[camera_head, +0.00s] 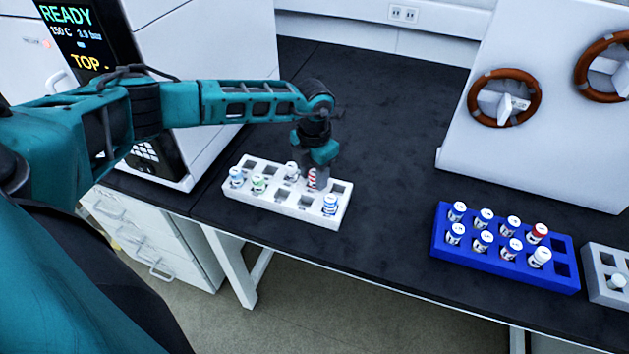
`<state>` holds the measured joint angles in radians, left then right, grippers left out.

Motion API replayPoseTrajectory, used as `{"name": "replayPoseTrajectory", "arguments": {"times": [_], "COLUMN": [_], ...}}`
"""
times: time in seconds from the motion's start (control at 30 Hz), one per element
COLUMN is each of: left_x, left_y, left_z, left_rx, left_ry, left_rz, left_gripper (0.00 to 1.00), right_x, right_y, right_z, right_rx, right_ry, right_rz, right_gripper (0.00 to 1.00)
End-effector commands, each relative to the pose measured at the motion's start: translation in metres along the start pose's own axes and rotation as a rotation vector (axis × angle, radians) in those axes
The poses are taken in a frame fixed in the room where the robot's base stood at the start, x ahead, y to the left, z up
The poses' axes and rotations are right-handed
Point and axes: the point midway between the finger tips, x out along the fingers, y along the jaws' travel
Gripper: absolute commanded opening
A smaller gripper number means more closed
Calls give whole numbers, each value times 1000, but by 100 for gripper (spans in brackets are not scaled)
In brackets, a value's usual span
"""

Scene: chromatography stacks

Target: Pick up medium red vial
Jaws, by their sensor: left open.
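A red-marked vial (312,179) stands in the white rack (290,212), near the middle of its back row. My left gripper (316,172) points down from above at this vial. Its jaws are open and the fingers reach down around or right beside the vial's top; they partly hide it, and I cannot tell whether they touch it. A second red-capped vial (540,231) stands in the blue rack (500,266) at the right. The sizes of the two are hard to compare here. My right gripper is not in view.
The white rack also holds a few blue, green and white vials, one blue-marked vial (330,204) close to the gripper. A grey rack (607,290) stands at the right edge. A white machine rises behind the left arm. The dark bench (390,130) is clear between racks.

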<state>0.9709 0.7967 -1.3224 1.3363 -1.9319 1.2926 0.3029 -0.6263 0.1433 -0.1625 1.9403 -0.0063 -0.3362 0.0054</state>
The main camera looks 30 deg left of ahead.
Motion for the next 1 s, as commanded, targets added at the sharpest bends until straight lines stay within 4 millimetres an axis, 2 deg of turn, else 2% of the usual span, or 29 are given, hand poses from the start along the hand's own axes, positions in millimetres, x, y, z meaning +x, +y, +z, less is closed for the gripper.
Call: {"name": "replayPoseTrajectory", "arguments": {"times": [0.2, 0.63, 1.0], "left_x": [0, 0, -6], "left_y": [0, 0, 0], "left_z": [0, 0, 1], "left_rx": [0, 0, 0], "left_ry": [0, -1, -2], "left_rz": [0, 0, 0], "left_gripper": [41, 0, 0], "right_x": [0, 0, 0], "right_y": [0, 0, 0], "right_z": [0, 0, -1], "right_rx": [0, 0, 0], "right_ry": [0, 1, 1], "right_rz": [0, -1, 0], "right_gripper": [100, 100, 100]}}
